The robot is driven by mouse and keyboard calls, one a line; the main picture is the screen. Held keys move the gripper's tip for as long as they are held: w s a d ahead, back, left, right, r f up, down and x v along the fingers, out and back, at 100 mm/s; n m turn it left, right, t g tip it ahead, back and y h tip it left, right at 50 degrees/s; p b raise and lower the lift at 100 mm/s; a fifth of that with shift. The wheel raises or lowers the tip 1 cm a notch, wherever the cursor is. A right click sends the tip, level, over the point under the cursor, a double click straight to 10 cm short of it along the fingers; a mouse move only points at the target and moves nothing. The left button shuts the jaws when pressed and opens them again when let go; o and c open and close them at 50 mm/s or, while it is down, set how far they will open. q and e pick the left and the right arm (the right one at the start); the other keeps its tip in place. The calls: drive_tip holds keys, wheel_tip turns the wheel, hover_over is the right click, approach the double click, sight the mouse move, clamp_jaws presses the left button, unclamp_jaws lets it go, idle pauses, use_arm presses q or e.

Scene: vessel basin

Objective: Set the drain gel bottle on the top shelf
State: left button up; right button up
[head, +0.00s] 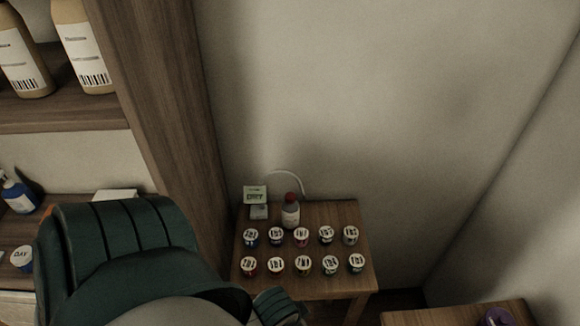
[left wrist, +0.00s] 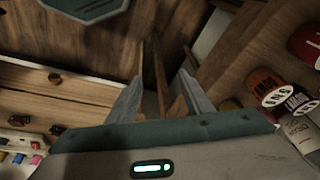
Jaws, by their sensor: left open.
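A white bottle with a red cap (head: 290,212) stands upright on the small wooden side table in the head view. Its label is too small to read, so I cannot tell if it is the drain gel. Two tan bottles with barcode labels (head: 85,50) stand on an upper wooden shelf (head: 60,115) at the left; their tops are cut off. My left gripper (left wrist: 160,92) is open in the left wrist view, with nothing visible between its fingers. My green left arm fills the lower left of the head view. My right gripper is not in view.
Several small lidded cups (head: 302,237) stand in two rows on the side table (head: 345,213). A blue pump bottle (head: 20,195) is on a lower shelf. A wooden upright (head: 165,90) separates shelves and table. Wooden drawers (left wrist: 50,85) show in the left wrist view.

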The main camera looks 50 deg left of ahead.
use_arm(q)
drive_tip(key=s+d+f+g+b, duration=0.1)
drive_tip(key=s+f+b, duration=0.15)
drive_tip(key=f, duration=1.35)
drive_tip(key=s+f+b, duration=0.2)
drive_tip(key=f+b, duration=0.2)
drive_tip(key=f, duration=1.2)
drive_tip(key=s+a+f+b, duration=0.1)
drive_tip(key=s+f+b, duration=0.2)
drive_tip(key=s+f, duration=0.6)
drive_tip(key=s+a+f+g+b, duration=0.1)
drive_tip(key=s+f+b, duration=0.2)
drive_tip(key=s+f, duration=0.5)
wheel_tip(320, 180, down, 6)
drive_tip(key=shift+s+a+r+m, duration=0.25)
drive_tip(key=shift+s+m, duration=0.1)
drive_tip(key=shift+m, duration=0.05)
